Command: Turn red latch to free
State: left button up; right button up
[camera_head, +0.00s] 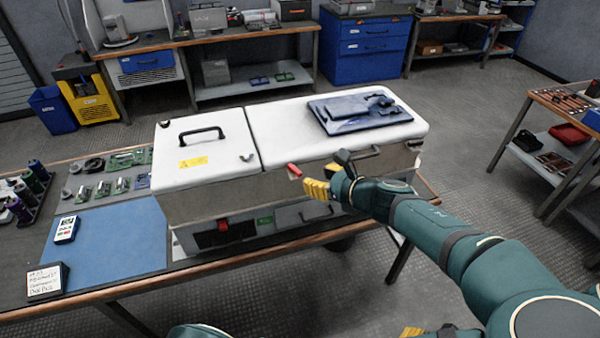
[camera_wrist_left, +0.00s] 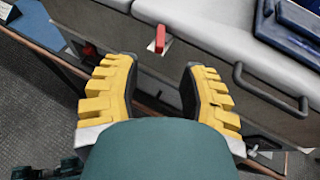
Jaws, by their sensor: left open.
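The red latch (camera_head: 294,170) is on the front face of the white-lidded cabinet (camera_head: 280,183), just below the lid edge. My left gripper (camera_head: 325,176) is open and empty, just to the right of the latch in the head view. In the left wrist view, the red latch (camera_wrist_left: 160,40) lies beyond and between the two yellow fingers of the open gripper (camera_wrist_left: 158,72), apart from them. A small yellow piece of what seems to be my right gripper (camera_head: 412,332) shows at the bottom edge; its fingers are mostly out of frame.
A dark handle (camera_head: 362,153) is on the cabinet front near the gripper; it also shows in the wrist view (camera_wrist_left: 270,92). A red switch (camera_head: 222,225) sits lower left. A blue panel (camera_head: 358,110) lies on the lid. A blue mat (camera_head: 110,240) covers the bench at left.

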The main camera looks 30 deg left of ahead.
aim_at(299, 171)
pick_arm(q)
jog(key=b+x, duration=0.1)
jog(key=x, duration=0.7)
jog(key=shift+w+a+f, duration=0.1)
jog(key=shift+a+f, duration=0.05)
jog(key=shift+c, duration=0.4)
grip_shut()
